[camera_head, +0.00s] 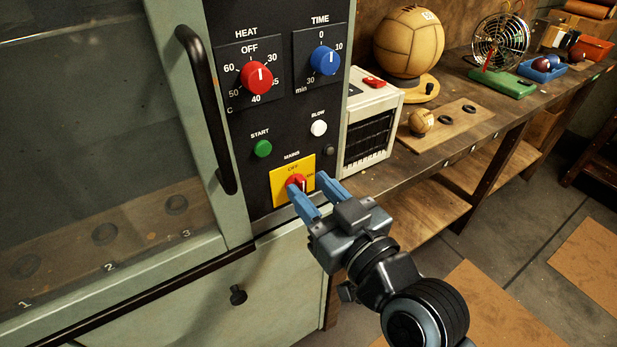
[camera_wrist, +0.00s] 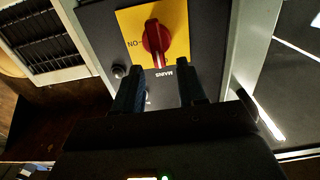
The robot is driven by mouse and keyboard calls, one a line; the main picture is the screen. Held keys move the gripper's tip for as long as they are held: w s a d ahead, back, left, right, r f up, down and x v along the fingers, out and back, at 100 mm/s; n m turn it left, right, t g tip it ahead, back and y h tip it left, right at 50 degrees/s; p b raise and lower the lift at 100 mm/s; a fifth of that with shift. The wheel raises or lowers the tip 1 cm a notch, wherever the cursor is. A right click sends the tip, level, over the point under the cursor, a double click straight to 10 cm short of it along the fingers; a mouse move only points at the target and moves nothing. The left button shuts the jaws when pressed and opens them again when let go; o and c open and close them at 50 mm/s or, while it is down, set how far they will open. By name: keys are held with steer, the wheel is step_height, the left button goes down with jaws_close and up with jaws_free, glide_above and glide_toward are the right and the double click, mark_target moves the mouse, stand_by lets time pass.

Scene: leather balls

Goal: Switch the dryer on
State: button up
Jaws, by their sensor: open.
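The dryer's control panel (camera_head: 225,120) is dark, on a pale green cabinet. Its red mains switch (camera_head: 297,182) sits on a yellow plate marked OFF and ON; its exact setting is hard to read. The switch also shows in the wrist view (camera_wrist: 156,36), just beyond my fingertips. My gripper (camera_head: 314,190) has blue fingers, open and empty, in front of the mains switch. In the wrist view my fingers (camera_wrist: 160,80) stand apart, short of the knob. Above are the green START button (camera_head: 263,148), white BLOW button (camera_head: 319,128), red HEAT knob (camera_head: 257,76) and blue TIME knob (camera_head: 325,60).
A black door handle (camera_head: 207,110) stands out left of the panel. A white heater-like box (camera_head: 371,120) stands right of the dryer. A bench (camera_head: 470,110) holds a large leather ball (camera_head: 409,42), a small ball (camera_head: 421,121) and a fan (camera_head: 500,42).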

steer(key=shift+x, duration=1.1)
steer(key=c, duration=0.7)
jaws_close()
steer(key=shift+f, duration=0.15)
